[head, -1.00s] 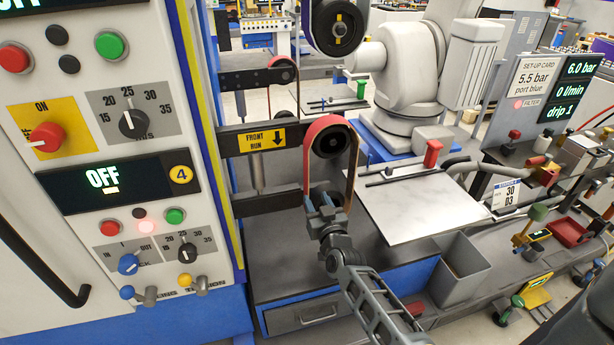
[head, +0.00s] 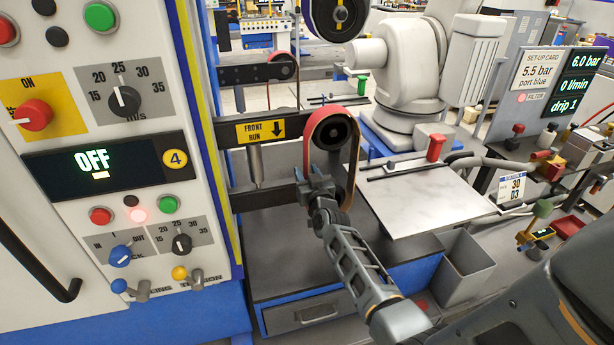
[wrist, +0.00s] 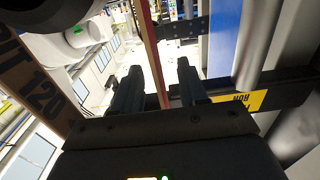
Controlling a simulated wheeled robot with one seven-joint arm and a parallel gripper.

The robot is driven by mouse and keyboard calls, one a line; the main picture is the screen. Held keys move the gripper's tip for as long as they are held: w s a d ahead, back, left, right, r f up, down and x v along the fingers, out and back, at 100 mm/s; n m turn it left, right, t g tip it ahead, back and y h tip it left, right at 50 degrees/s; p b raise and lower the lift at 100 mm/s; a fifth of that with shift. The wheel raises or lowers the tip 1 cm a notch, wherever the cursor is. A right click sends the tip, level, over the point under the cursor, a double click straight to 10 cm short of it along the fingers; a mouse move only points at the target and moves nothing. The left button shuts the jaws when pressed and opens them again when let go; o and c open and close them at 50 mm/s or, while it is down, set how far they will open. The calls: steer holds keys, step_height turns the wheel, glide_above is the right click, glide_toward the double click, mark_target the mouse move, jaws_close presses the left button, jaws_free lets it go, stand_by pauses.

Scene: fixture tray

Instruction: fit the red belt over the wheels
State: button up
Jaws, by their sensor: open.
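The red belt (head: 308,137) loops over the dark front wheel (head: 337,132) at the end of the upper black bar and hangs below it. Its right side (head: 353,172) hangs free of my fingers. My gripper (head: 314,181) is at the lower left part of the loop and hides the belt's bottom and the end of the lower bar.
The control panel (head: 130,130) reads OFF at the left. The upper bar carries a yellow FRONT RUN sign (head: 261,131); the lower bar (head: 262,195) is below it. A metal plate (head: 425,195) and a grey bin (head: 462,272) stand at the right. A second belted wheel (head: 281,68) is behind.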

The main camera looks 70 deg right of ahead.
jaws_close()
stand_by(1.4)
steer(key=shift+r+p, duration=0.5)
steer(key=shift+p, duration=0.05)
stand_by(0.4)
steer(key=p+v, duration=0.5)
steer(key=v, duration=0.8)
steer(key=shift+p, duration=0.3)
stand_by(0.9)
steer(key=shift+v, duration=2.95)
